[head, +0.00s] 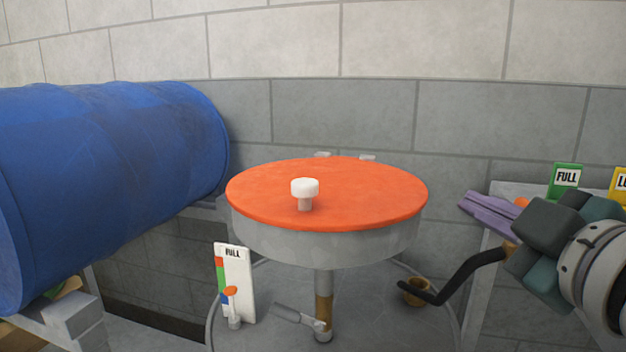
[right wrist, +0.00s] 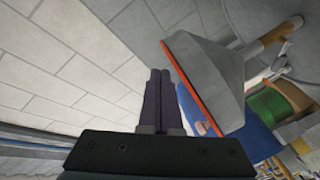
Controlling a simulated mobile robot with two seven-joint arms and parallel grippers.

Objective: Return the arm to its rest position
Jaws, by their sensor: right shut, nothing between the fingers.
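My right gripper (head: 468,204) is at the right edge of the head view, its purple-grey fingers pointing left. Its fingers are together with nothing between them. It is held apart from the round grey container with an orange lid (head: 370,190) and a white knob (head: 305,190). In the right wrist view, the closed fingers (right wrist: 160,74) point up the picture towards the pale block wall, and the orange-lidded container (right wrist: 215,75) appears tilted to their right. My left gripper is in neither view.
A large blue drum (head: 110,180) lies on its side on a stand at left. A green "FULL" sign (head: 565,177) is behind my right arm. A black bent bar (head: 462,275) runs below the gripper.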

